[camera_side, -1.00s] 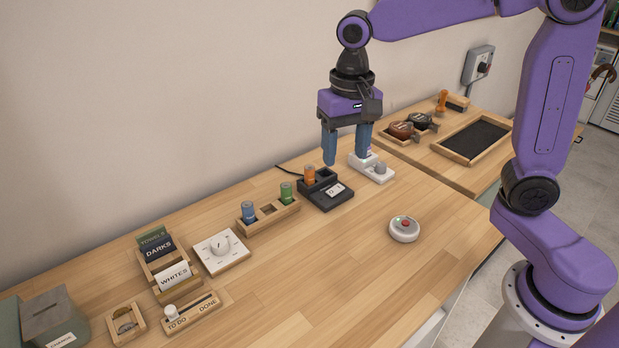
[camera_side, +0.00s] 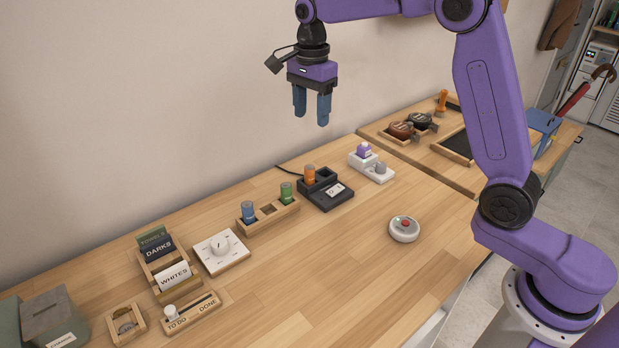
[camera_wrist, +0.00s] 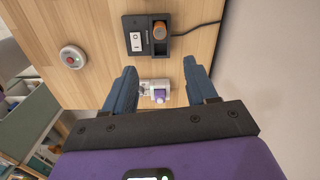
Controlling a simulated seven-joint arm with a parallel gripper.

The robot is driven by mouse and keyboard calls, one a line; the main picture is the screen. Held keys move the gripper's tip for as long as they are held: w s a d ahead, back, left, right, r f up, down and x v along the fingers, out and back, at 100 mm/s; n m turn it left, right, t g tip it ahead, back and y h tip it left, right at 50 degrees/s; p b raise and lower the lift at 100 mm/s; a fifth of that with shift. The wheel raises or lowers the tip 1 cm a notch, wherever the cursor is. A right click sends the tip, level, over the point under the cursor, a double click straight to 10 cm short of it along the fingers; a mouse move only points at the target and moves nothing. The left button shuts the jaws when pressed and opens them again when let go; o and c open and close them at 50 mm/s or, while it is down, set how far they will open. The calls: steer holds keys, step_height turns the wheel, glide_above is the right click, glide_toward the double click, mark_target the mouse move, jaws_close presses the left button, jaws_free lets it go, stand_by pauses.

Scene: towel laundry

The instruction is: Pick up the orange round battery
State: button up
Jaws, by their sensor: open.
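The orange round battery (camera_side: 309,174) stands upright in the back-left slot of the black charger (camera_side: 331,198) on the wooden table. In the wrist view the battery (camera_wrist: 159,31) shows from above at the top, in the charger (camera_wrist: 135,45). My gripper (camera_side: 311,122) is open and empty, high above the table near the wall, above the level of the battery. In the wrist view its two blue fingers (camera_wrist: 160,82) are apart, with the battery beyond their tips.
A wooden holder (camera_side: 268,217) with a blue and a green battery stands left of the charger. A white unit with a purple block (camera_side: 364,151) stands right of it. A round white device with a red button (camera_side: 404,229) sits in front. The table's front middle is clear.

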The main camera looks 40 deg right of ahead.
glide_toward(309, 167)
steer(key=f, duration=0.5)
steer(key=shift+s+d+f, duration=0.15)
steer(key=shift+d, duration=0.1)
steer(key=shift+a+f, duration=0.15)
steer(key=shift+f, duration=1.15)
steer(key=shift+a+f, duration=0.1)
steer(key=shift+f, duration=1.2)
jaws_close()
